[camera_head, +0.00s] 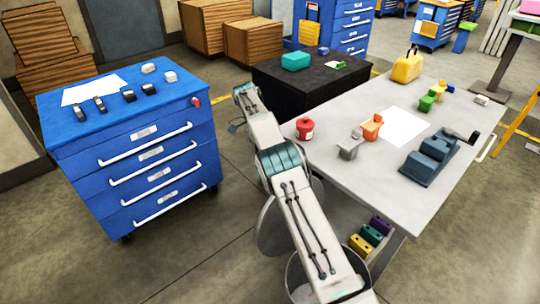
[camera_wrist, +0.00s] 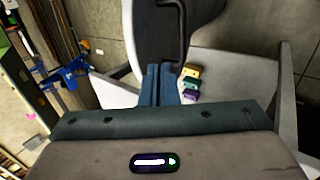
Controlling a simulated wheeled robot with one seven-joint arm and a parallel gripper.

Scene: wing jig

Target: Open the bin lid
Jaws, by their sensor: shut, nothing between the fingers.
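The bin (camera_head: 291,278) is a grey round container at the bottom, partly hidden by my arm; its rim and part of its inside show. Its grey round lid (camera_head: 268,233) stands steeply tilted up behind the rim, partly covered by my arm. In the wrist view the lid (camera_wrist: 150,35) fills the top middle, with a black bar handle (camera_wrist: 184,35). My gripper (camera_wrist: 161,68) is shut and empty, its blue fingers pointing at the lid's lower edge beside the handle's end. I cannot tell whether they touch. In the head view the fingers cannot be made out.
A grey table (camera_head: 340,165) stands right of my arm, with a red canister (camera_head: 305,128) near its left corner. Several coloured blocks (camera_head: 372,233) lie low beneath it. A blue drawer cabinet (camera_head: 150,165) stands left. Open floor (camera_head: 215,240) lies between the cabinet and my arm.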

